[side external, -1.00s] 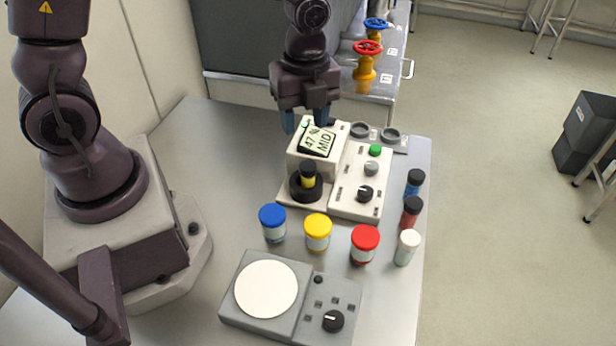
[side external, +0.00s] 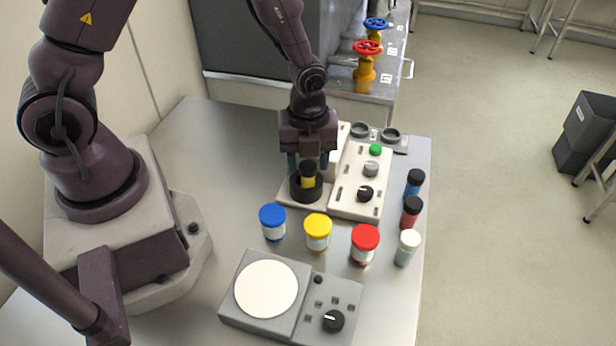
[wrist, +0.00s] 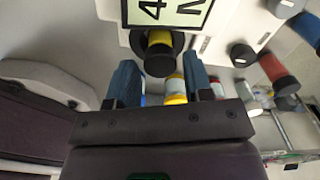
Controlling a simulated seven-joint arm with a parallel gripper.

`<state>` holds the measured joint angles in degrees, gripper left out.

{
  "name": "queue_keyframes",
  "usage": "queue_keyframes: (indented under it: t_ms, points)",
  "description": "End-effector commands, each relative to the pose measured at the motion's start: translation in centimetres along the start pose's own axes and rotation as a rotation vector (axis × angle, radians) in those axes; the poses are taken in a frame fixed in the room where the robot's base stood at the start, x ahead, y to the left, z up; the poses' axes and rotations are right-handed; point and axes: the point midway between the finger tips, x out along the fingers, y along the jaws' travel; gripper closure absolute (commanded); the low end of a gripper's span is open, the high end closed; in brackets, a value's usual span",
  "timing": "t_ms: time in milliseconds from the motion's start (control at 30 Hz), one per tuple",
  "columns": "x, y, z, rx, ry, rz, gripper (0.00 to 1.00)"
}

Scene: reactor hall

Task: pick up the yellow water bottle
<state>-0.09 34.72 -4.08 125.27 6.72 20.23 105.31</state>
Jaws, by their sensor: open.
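A small bottle with a yellow body and black cap (side external: 308,176) stands upright in a round black holder (side external: 305,194) on the white instrument. My gripper (side external: 307,163) is open and empty, low over the instrument, its blue fingers close behind the bottle in the side view. In the wrist view the bottle (wrist: 159,40) lies between the directions of the two fingers (wrist: 160,64), just beyond their tips; I cannot tell whether they touch it. A jar with a yellow lid (side external: 318,227) stands apart on the table.
A blue-lidded jar (side external: 272,222) and red-lidded jar (side external: 365,243) flank the yellow-lidded jar. Several small vials stand at the table's right edge, including a white-capped one (side external: 407,247). A grey scale (side external: 230,309) is in front. The table (side external: 225,160) is clear left of the instrument.

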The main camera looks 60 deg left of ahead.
Motion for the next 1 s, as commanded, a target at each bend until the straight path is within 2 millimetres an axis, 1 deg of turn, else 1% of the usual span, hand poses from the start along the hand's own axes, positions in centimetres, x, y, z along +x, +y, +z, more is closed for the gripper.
queue_keyframes:
  t_ms: [33, 100, 200, 300, 467, 500, 567, 600, 633, 667, 733, 767, 1000]
  points:
    - [0.9, 0.1, -0.1, 0.002, 0.001, 0.005, 0.53]
    - [1.9, 0.0, -0.1, 0.001, 0.001, 0.003, 0.53]
    - [2.8, 0.0, 0.0, 0.001, 0.000, 0.002, 0.53]
    - [3.2, 0.0, 0.0, 0.001, -0.001, 0.000, 0.53]
    - [3.1, 0.0, 0.0, 0.001, -0.001, -0.001, 0.53]
    - [3.1, 0.0, 0.0, 0.001, -0.001, -0.001, 0.56]
    - [3.1, 0.0, 0.0, 0.000, -0.001, -0.001, 0.70]
    - [3.1, 0.0, 0.0, 0.000, 0.000, -0.001, 0.79]
    - [3.1, 0.0, 0.0, 0.000, 0.000, -0.001, 0.86]
    - [3.1, 0.0, 0.0, 0.000, 0.000, -0.001, 0.90]
    - [3.1, 0.0, 0.0, 0.000, 0.000, -0.001, 0.90]
    - [3.1, 0.0, 0.0, 0.000, 0.000, -0.001, 0.94]
    - [2.9, -0.1, 0.0, 0.000, -0.001, -0.002, 0.94]
